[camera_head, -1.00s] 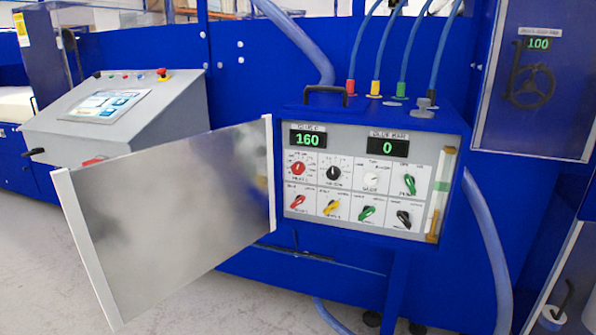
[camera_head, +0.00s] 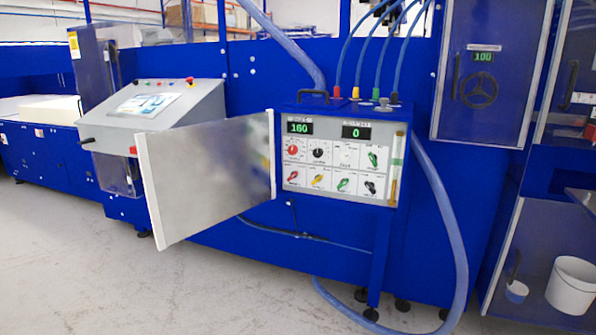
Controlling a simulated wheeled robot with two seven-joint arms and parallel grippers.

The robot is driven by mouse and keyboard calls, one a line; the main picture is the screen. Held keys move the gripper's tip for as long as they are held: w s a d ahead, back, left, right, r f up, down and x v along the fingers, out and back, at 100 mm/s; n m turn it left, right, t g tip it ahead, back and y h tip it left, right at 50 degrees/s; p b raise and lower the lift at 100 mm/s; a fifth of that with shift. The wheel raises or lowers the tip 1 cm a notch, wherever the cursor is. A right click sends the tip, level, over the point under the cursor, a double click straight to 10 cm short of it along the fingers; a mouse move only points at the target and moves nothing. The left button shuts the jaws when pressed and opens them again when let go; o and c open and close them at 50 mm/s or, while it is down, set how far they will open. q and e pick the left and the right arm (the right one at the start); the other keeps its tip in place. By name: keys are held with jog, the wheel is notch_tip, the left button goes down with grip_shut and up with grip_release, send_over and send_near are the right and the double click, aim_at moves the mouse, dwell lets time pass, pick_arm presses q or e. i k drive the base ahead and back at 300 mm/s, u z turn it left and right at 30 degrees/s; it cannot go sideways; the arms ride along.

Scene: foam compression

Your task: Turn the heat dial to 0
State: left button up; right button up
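The blue control box (camera_head: 390,112) stands in the middle of the head view with its metal door (camera_head: 205,180) swung open to the left. Its face has two green displays: the left display (camera_head: 300,128) reads 160 and the right display (camera_head: 357,132) reads 0. Below them are a red round dial (camera_head: 293,151), a black dial (camera_head: 319,152) and a pale dial (camera_head: 346,156). A green switch (camera_head: 373,157) and a lower row of coloured switches sit beside and under these. The dial labels are too small to read. Neither of my grippers shows.
A grey console (camera_head: 155,112) with a screen stands left of the door. A thick blue hose (camera_head: 450,220) loops down right of the box to the floor. White buckets (camera_head: 572,284) stand at the lower right. The grey floor (camera_head: 230,285) in front is clear.

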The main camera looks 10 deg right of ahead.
aim_at(292, 150)
jog(key=u, duration=1.2)
jog(key=i, duration=1.1)
jog(key=z, duration=0.3)
